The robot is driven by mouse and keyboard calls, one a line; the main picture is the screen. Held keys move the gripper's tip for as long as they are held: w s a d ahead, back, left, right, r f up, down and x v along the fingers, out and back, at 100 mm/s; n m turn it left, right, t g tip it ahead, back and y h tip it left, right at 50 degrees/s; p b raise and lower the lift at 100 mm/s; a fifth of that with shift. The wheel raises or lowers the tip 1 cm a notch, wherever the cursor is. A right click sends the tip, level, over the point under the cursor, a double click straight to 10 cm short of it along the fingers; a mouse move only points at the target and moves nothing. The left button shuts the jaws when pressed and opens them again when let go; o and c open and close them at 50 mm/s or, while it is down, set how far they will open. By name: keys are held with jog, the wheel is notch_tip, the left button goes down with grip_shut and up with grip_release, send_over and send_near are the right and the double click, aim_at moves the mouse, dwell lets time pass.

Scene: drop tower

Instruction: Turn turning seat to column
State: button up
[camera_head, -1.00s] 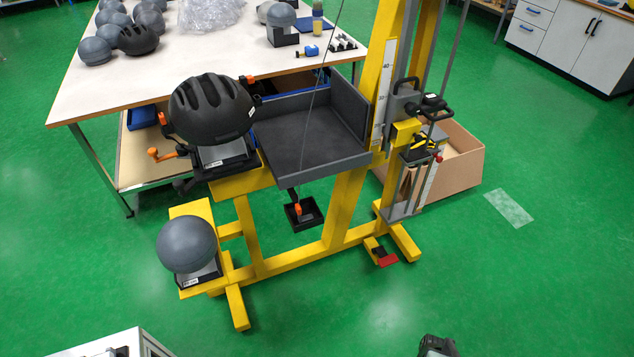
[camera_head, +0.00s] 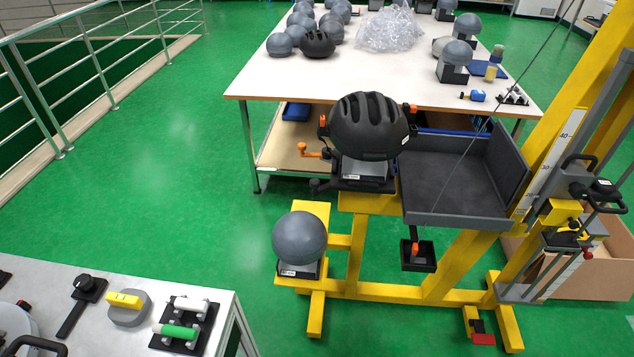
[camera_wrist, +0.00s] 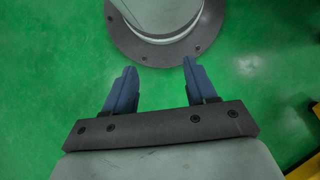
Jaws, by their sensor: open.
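The turning seat (camera_head: 364,182) is a dark base at the left end of the yellow tower frame. A headform wearing a black helmet (camera_head: 366,126) sits on it, with orange-tipped levers on its sides. The yellow column (camera_head: 578,110) of the tower stands to its right, beyond the dark grey tray. My gripper (camera_wrist: 155,80) shows only in the wrist view; its two blue fingers are apart with nothing between them. Below them are green floor and a round grey base that I take as mine. The gripper is not seen in the head view, so its distance to the seat cannot be told.
A grey tray (camera_head: 460,180) lies between seat and column. A grey ball-shaped headform (camera_head: 299,238) stands low at the front left. A white table (camera_head: 390,80) with headforms is behind. A bench (camera_head: 190,278) with tools is front left. Open floor lies left.

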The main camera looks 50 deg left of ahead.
jog(key=w+a+r+n+t, duration=0.1)
jog(key=a+r+n+t, duration=0.15)
jog(key=a, duration=0.75)
jog(key=w+a+r+n+t+h, duration=0.1)
jog(key=w+a+r+n, duration=0.15)
jog(key=a, duration=0.65)
jog(key=w+a+r+n+t, duration=0.15)
jog(key=a+n, duration=0.25)
jog(key=a, duration=0.6)
jog(key=s+a+r+n+t+y, duration=0.1)
jog(key=s+a+r+n+t, duration=0.2)
jog(key=a+r, duration=0.55)
jog(key=s+a+r+n+t+y, duration=0.1)
jog(key=s+a+r+n+t, duration=0.25)
jog(key=a, duration=1.05)
jog(key=s+a+r+n+t+y, duration=0.1)
jog(key=s+a+r+n+t, duration=0.2)
jog(key=a+r, duration=0.65)
jog(key=n+t, duration=1)
jog(key=n, duration=0.5)
send_near(311, 184)
jog(key=shift+h, duration=0.3)
jog(key=w, duration=1.1)
jog(key=shift+w+a+r, duration=0.2)
